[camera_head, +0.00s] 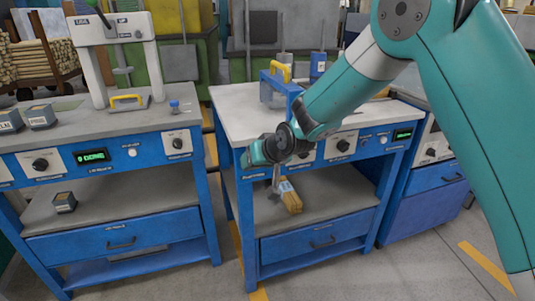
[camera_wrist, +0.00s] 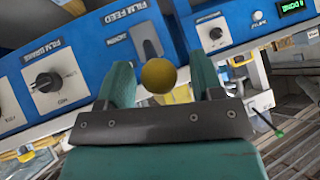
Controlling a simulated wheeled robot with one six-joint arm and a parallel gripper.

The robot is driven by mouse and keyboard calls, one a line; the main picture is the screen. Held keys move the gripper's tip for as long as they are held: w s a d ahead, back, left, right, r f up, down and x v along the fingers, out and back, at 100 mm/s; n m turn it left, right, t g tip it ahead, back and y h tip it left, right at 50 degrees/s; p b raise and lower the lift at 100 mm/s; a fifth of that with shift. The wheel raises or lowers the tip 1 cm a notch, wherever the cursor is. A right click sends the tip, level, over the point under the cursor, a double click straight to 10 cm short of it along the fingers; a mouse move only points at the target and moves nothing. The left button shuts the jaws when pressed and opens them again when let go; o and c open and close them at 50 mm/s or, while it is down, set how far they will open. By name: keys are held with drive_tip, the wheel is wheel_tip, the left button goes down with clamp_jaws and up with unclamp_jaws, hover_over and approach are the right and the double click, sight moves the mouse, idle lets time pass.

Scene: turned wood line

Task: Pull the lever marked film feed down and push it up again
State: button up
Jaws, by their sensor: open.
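The lever marked film feed shows in the wrist view as a round yellow knob (camera_wrist: 158,76). It stands in front of a grey slotted plate (camera_wrist: 142,42) on the blue panel, under the words FILM FEED. My gripper (camera_wrist: 160,68) is open, with one teal finger on each side of the knob. Gaps show between the knob and both fingers, so it is not gripped. The knob hides part of the slot, and I cannot tell how high the lever stands. In the head view my gripper (camera_head: 258,154) is at the left front of the middle bench and the lever is hidden.
A film brake dial (camera_wrist: 48,80) is left of the lever in the wrist view, and another dial (camera_wrist: 216,33) is to its right. In the head view a wood bundle (camera_head: 290,196) lies on the shelf below my gripper. A second bench (camera_head: 110,155) stands left across a gap.

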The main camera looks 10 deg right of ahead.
drive_tip(key=v, duration=1.7)
drive_tip(key=shift+p, duration=0.35)
drive_tip(key=shift+s, duration=0.1)
drive_tip(key=s+a+r+n+g, duration=0.1)
drive_tip(key=s+n+g, duration=0.55)
drive_tip(key=s, duration=1.95)
wheel_tip(320, 180, up, 13)
drive_tip(key=m+g+p, duration=0.1)
drive_tip(key=p, duration=1.2)
drive_tip(key=shift+s+r+g, duration=0.2)
drive_tip(key=shift+s+g, duration=0.05)
drive_tip(key=shift+g, duration=0.1)
